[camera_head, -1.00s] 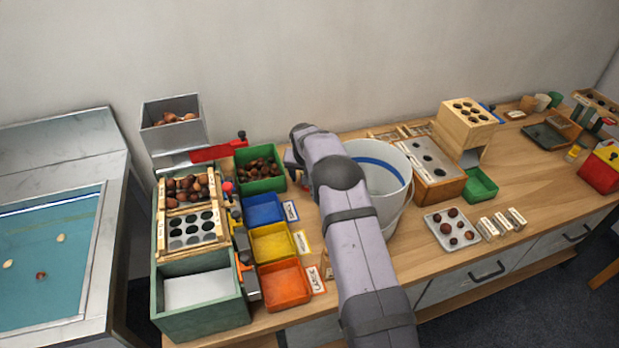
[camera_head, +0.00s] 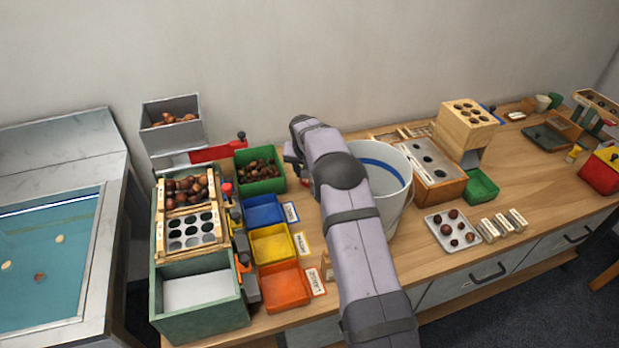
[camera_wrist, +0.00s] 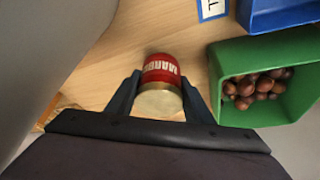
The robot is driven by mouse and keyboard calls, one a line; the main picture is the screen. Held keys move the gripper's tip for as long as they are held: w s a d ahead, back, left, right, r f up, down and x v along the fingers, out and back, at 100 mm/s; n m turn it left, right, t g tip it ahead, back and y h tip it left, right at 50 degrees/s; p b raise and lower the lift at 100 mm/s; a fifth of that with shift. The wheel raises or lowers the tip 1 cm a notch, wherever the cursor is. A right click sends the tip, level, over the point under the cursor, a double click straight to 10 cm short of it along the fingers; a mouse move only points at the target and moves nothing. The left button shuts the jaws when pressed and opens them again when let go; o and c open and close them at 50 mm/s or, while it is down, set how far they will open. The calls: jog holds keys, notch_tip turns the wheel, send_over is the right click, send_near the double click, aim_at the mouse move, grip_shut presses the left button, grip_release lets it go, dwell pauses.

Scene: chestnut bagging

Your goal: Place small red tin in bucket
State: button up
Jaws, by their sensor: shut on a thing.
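The small red tin (camera_wrist: 160,69) shows in the wrist view, with pale lettering on its side and a gold-coloured end facing the camera. My gripper (camera_wrist: 159,88) is shut on it, one finger on each side. The white bucket (camera_head: 394,190) with a blue band inside stands on the table just right of my arm in the head view. My arm covers part of its left side.
A green bin of chestnuts (camera_head: 270,184) stands left of my arm; its wall also shows close by in the wrist view (camera_wrist: 222,60). Blue, yellow and orange trays (camera_head: 285,302) line the table's left part. A wooden block stand (camera_head: 466,128) is right of the bucket.

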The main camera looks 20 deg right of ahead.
notch_tip(320, 180, up, 15)
jog(key=shift+r, duration=0.2)
dwell(0.3)
jog(key=shift+a, duration=0.1)
jog(key=s+a+n+y+p, duration=0.1)
jog(key=s+a+n+p, duration=0.3)
jog(key=s, duration=0.8)
jog(key=s+a+n+y+p, duration=0.1)
jog(key=s+a+p, duration=0.4)
jog(key=s, duration=0.7)
jog(key=shift+s+f, duration=2.15)
jog(key=shift+f, duration=0.8)
notch_tip(320, 180, up, 17)
jog(key=p, duration=1.6)
jog(key=shift+t, duration=0.3)
jog(key=f+b, duration=0.5)
jog(key=shift+a, duration=0.4)
